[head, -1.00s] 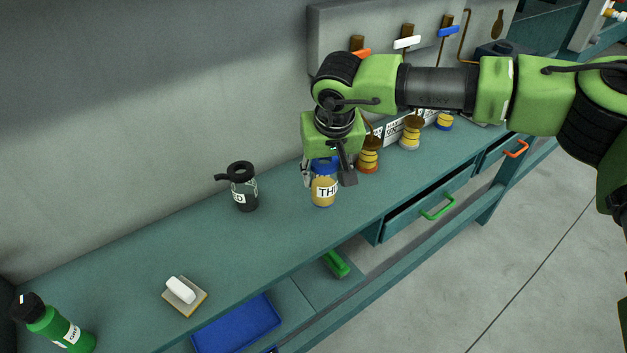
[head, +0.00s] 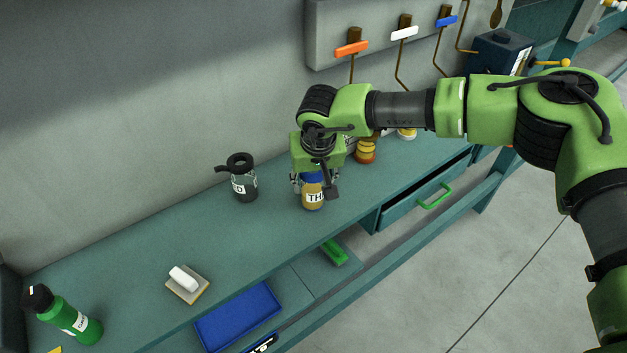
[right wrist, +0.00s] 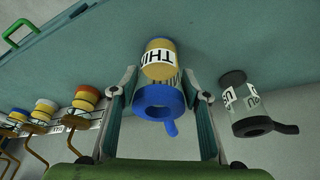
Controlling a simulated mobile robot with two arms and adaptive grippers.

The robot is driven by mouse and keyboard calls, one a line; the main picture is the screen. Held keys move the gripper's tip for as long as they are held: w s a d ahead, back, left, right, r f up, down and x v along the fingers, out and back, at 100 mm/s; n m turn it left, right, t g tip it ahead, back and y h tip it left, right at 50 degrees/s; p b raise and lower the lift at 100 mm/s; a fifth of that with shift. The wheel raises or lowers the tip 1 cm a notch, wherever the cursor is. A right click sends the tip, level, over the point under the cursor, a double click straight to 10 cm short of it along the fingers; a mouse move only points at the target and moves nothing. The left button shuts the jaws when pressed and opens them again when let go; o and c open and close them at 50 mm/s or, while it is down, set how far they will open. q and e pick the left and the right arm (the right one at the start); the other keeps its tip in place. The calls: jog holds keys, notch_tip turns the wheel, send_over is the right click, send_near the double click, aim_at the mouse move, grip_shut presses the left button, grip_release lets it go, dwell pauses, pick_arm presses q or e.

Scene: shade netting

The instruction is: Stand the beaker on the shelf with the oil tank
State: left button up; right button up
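A yellow beaker-like container (head: 312,197) with a blue top and a label starting "THI" stands upright on the teal bench. It also shows in the right wrist view (right wrist: 159,58), its blue rim and side spout facing the camera. My right gripper (head: 315,188) is over it, pointing down, with one finger on each side of its top; in the right wrist view (right wrist: 160,105) the fingers look spread, gaps hard to judge. A similar black container (head: 242,178) stands to its left. A dark blue tank (head: 497,54) with a yellow tap is at the back right. My left gripper is out of view.
A green bottle (head: 66,318) and a white block on a pad (head: 184,282) are at the left of the bench. Below are a blue tray (head: 238,318) and an open drawer (head: 415,205). Several coloured cranks hang behind jars. Bench between pad and black container is clear.

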jog(key=shift+o, duration=0.9)
jog(key=shift+r, duration=0.1)
jog(key=shift+r, duration=0.25)
jog(key=b+v, duration=0.3)
jog(key=v, duration=0.8)
jog(key=shift+r, duration=0.35)
jog(key=shift+s, duration=0.1)
